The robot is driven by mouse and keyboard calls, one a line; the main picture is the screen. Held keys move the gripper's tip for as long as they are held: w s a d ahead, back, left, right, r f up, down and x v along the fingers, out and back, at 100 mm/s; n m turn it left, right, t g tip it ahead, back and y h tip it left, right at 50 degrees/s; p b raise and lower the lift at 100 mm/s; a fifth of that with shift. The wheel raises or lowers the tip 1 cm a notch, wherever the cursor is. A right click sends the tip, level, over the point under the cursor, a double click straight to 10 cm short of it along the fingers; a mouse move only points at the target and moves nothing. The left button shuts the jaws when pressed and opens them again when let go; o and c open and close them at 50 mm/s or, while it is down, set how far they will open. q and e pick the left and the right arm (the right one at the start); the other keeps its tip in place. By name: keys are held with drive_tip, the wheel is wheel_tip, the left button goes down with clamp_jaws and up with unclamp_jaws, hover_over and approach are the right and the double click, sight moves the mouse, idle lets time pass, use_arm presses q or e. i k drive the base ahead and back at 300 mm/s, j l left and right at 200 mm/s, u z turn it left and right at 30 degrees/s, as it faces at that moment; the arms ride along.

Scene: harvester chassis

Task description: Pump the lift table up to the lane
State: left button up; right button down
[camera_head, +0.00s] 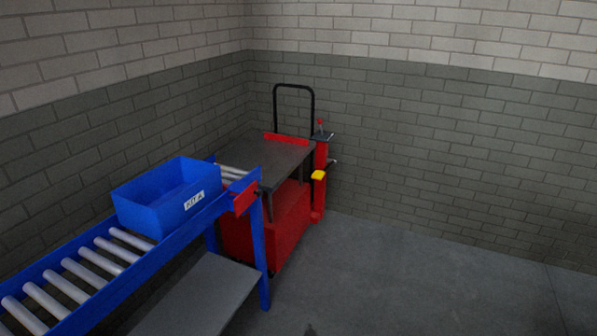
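The lift table (262,157) has a dark grey top, a red body (285,226) and a black push handle (294,87). It stands at the end of the roller lane (85,273), in the corner. A red pump column (320,160) with a yellow pedal or pad (318,175) is at its right side. A blue bin labelled KIT A (168,201) sits on the lane's rollers near the lift table. The near end of the table top is partly hidden by the lane's end. Neither of my grippers is in view.
The blue lane frame has a red plate (244,197) at its end and a grey lower shelf (196,300). Brick walls (440,130) close off the left and back. The grey floor (420,285) to the right is clear.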

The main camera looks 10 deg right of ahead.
sight(317, 174)
drive_tip(key=i+l+u, duration=0.4)
drive_tip(key=l, duration=0.15)
drive_tip(key=i+l+u, duration=0.15)
drive_tip(key=l, duration=0.2)
drive_tip(key=i+l+u, duration=0.4)
drive_tip(key=l, duration=0.3)
drive_tip(key=i+l, duration=0.1)
drive_tip(key=l, duration=0.3)
drive_tip(key=i+l, duration=0.15)
drive_tip(key=l, duration=0.25)
drive_tip(key=i+l, duration=0.1)
drive_tip(key=l, duration=0.3)
drive_tip(key=i+l, duration=0.1)
drive_tip(key=l, duration=0.3)
drive_tip(key=i+l+u, duration=0.1)
drive_tip(key=l, duration=0.35)
drive_tip(key=i+l, duration=0.15)
drive_tip(key=l, duration=0.25)
drive_tip(key=i+l, duration=0.1)
drive_tip(key=l, duration=0.3)
